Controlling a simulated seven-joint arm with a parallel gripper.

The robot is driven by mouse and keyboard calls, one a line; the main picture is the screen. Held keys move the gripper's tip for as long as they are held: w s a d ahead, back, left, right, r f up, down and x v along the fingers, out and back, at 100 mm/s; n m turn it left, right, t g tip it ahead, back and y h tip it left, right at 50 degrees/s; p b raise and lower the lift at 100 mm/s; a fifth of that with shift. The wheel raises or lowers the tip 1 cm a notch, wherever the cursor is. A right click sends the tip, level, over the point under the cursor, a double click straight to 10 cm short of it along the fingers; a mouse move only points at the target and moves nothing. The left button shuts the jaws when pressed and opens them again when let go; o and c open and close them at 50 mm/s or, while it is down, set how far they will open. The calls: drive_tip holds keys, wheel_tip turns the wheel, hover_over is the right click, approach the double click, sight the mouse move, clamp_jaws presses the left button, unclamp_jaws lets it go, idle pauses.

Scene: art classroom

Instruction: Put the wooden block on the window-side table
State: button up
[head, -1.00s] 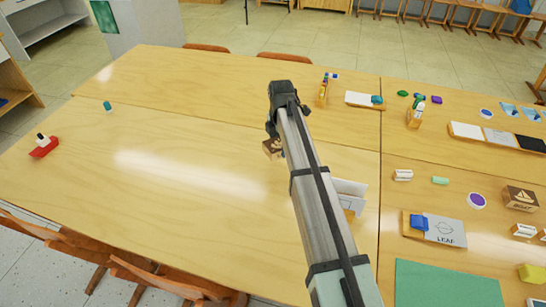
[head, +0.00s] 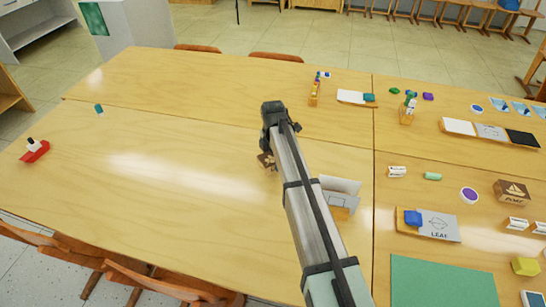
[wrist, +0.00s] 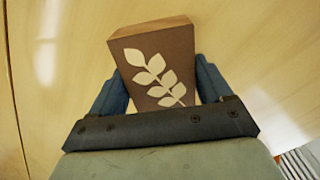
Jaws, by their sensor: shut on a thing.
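The wooden block (wrist: 160,65), brown with a pale leaf print and bare wood edges, sits between the two blue fingers of my gripper (wrist: 160,90) in the wrist view. The gripper is shut on it. In the head view, the block (head: 265,160) shows partly beside my gripper (head: 271,150), over the left-hand table (head: 190,150). My arm hides part of the block. I cannot tell whether its underside touches the tabletop. The frames do not show which table is on the window side.
The right-hand table holds a boat-printed block (head: 515,192), a leaf tray (head: 440,226), a green mat (head: 440,282) and several small items. A white card holder (head: 340,190) stands right of my arm. A red toy boat (head: 35,152) is far left. The left tabletop's middle is clear.

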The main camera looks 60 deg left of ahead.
drive_tip(key=o, duration=1.1)
wheel_tip(320, 180, up, 12)
drive_tip(key=shift+r, duration=0.1)
